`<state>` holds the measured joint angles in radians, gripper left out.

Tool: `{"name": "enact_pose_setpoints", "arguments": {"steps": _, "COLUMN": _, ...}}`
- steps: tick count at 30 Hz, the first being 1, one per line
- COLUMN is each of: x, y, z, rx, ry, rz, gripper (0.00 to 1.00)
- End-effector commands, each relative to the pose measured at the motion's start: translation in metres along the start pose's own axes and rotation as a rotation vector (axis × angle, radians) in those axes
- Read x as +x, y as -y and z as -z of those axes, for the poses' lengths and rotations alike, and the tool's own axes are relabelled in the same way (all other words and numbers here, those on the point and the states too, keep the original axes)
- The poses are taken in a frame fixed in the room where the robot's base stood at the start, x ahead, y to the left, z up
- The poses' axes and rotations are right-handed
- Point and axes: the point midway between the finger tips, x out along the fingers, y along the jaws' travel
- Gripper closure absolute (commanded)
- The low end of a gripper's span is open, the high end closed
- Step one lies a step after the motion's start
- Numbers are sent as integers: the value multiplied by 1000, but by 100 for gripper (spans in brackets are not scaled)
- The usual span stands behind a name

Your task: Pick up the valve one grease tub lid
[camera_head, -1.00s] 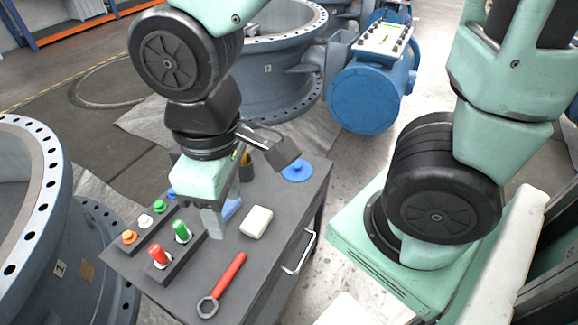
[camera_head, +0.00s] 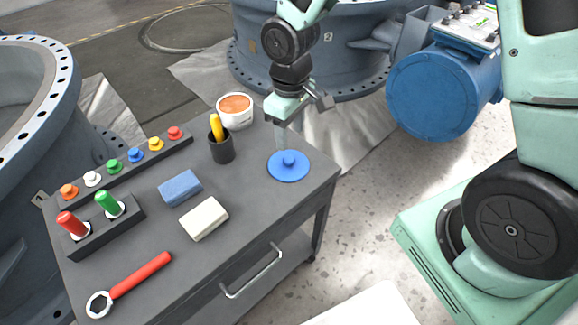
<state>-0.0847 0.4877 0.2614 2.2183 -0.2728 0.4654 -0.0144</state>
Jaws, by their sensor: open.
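The lid is a round blue disc (camera_head: 288,168) with a small knob in its middle. It lies flat near the right corner of the dark tabletop. An open white tub (camera_head: 235,111) with orange contents stands at the table's back edge, left of my gripper. My gripper (camera_head: 282,146) is open and points down just above and behind the lid's knob. I cannot tell whether the fingers touch the lid.
The dark cart (camera_head: 222,256) also carries a black cup (camera_head: 221,147) with a yellow item, a blue block (camera_head: 180,187), a cream block (camera_head: 204,218), a red wrench (camera_head: 140,276), a rack with red and green handled pieces (camera_head: 104,226), and a strip of coloured knobs. Large valves stand around.

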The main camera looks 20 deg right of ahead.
Motion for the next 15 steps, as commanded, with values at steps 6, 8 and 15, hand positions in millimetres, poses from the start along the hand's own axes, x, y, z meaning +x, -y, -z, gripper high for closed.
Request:
{"name": "enact_pose_setpoints", "arguments": {"steps": 6, "x": 29, "y": 0, "z": 0, "rx": -1, "ry": 1, "rz": 0, "gripper": 48}}
{"name": "enact_pose_setpoints", "arguments": {"steps": 8, "x": 32, "y": 0, "z": 0, "rx": -1, "ry": 0, "rz": 0, "gripper": 48}}
{"name": "enact_pose_setpoints", "arguments": {"steps": 15, "x": 61, "y": 2, "z": 2, "rx": -2, "ry": 3, "rz": 1, "gripper": 48}}
